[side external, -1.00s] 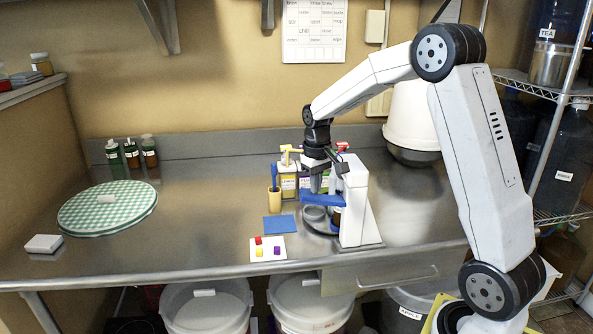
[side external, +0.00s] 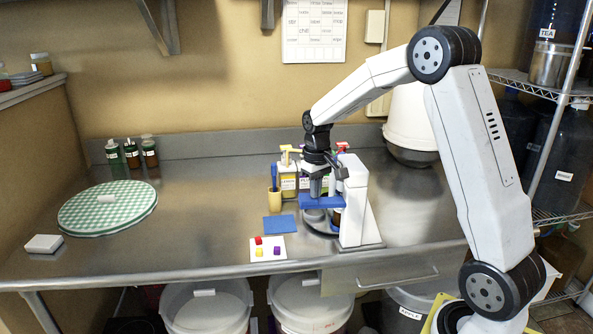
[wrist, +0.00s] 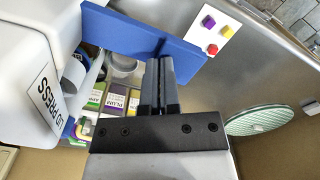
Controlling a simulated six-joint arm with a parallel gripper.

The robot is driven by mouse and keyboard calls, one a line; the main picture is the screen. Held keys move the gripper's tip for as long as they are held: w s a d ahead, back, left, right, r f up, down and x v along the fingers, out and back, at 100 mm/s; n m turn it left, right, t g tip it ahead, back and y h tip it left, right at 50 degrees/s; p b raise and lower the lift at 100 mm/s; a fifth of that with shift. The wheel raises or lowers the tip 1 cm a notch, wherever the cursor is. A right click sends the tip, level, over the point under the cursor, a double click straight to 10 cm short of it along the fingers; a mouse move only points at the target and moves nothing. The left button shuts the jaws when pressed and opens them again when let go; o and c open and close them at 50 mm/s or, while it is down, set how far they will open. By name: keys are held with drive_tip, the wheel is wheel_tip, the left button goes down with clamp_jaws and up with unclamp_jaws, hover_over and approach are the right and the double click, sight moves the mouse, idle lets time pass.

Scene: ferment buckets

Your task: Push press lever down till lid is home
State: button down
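The white lid press (side external: 356,205) stands on the steel counter; its label also shows in the wrist view (wrist: 45,95). Its blue lever (side external: 320,202) sticks out to the left and looks about level. In the wrist view the lever (wrist: 135,33) runs past my fingertips. My gripper (side external: 316,194) points down just over the lever, fingers together with nothing between them. Its fingertips (wrist: 162,60) look at or against the lever; contact is hard to confirm. A grey round piece (side external: 315,214) sits below the lever. The lid's seating is hidden by the lever and press.
A yellow cup (side external: 274,200) with a blue tool, a blue mat (side external: 280,224) and a white card (side external: 267,249) with coloured blocks are left of the press. Labelled bottles (side external: 289,182) stand behind.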

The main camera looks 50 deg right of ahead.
drive_tip(key=shift+f, duration=0.6)
idle(0.3)
drive_tip(key=shift+f, duration=0.7)
idle(0.3)
drive_tip(key=shift+f, duration=0.25)
drive_tip(key=shift+r, duration=3.75)
wheel_tip(320, 180, up, 7)
